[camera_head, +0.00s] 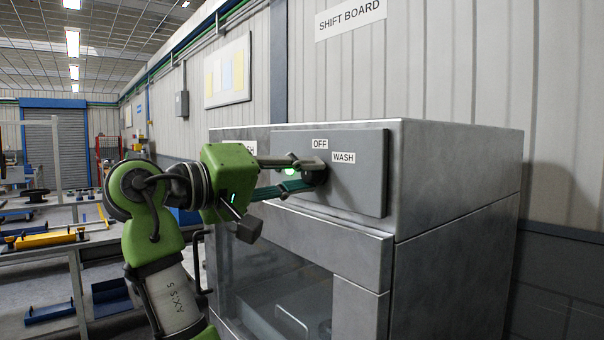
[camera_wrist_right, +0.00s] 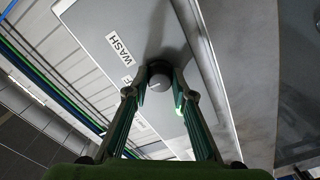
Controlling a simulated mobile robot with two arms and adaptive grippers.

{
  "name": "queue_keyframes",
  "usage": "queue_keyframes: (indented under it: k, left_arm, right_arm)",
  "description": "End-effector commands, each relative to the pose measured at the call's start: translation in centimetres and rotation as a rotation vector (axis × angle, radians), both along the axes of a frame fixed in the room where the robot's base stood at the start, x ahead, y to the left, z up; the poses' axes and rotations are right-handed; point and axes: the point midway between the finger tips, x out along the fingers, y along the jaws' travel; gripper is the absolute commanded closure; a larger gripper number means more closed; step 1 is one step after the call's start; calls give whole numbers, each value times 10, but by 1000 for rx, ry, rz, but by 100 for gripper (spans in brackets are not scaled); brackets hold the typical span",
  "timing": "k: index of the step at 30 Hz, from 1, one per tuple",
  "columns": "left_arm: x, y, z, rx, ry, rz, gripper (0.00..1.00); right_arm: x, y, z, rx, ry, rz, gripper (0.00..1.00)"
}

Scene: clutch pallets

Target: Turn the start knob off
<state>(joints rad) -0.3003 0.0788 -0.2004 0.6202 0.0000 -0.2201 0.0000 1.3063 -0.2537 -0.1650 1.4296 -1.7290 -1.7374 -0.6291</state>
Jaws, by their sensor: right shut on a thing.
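The dark round start knob (camera_head: 318,173) sits on the grey control panel (camera_head: 362,195) of a metal washing cabinet. My right gripper (camera_head: 312,172) is shut on the knob, with one finger on each side; the knob also shows between the fingertips in the right wrist view (camera_wrist_right: 159,79). A short pale mark shows on the knob face, but I cannot tell surely which label it points to. An OFF label (camera_head: 320,144) is above the knob and a WASH label (camera_head: 344,157) is to its upper right. My left gripper is not in view.
The cabinet (camera_head: 455,230) has a glass window (camera_head: 275,300) below the panel. Another label (camera_head: 243,147) is partly hidden by my gripper. Workbenches with a yellow part (camera_head: 45,239) and blue trays stand at the left. A corrugated wall rises behind the cabinet.

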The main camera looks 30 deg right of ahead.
Motion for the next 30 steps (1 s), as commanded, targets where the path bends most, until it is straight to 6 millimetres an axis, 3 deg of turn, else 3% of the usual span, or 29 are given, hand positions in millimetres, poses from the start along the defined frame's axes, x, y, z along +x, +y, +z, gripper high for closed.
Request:
queue_keyframes:
  k: [20, 21, 22, 30]
  left_arm:
    - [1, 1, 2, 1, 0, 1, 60]
    - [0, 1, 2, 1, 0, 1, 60]
    - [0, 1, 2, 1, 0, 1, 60]
    - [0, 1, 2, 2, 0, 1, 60]
  right_arm:
    - [0, -1, 2, -8, 58, 0, 98]
    - [0, -1, 2, -8, 58, 0, 67]
    - [0, -1, 2, -8, 58, 0, 60]
    - [0, 0, 1, -7, 58, 0, 60]
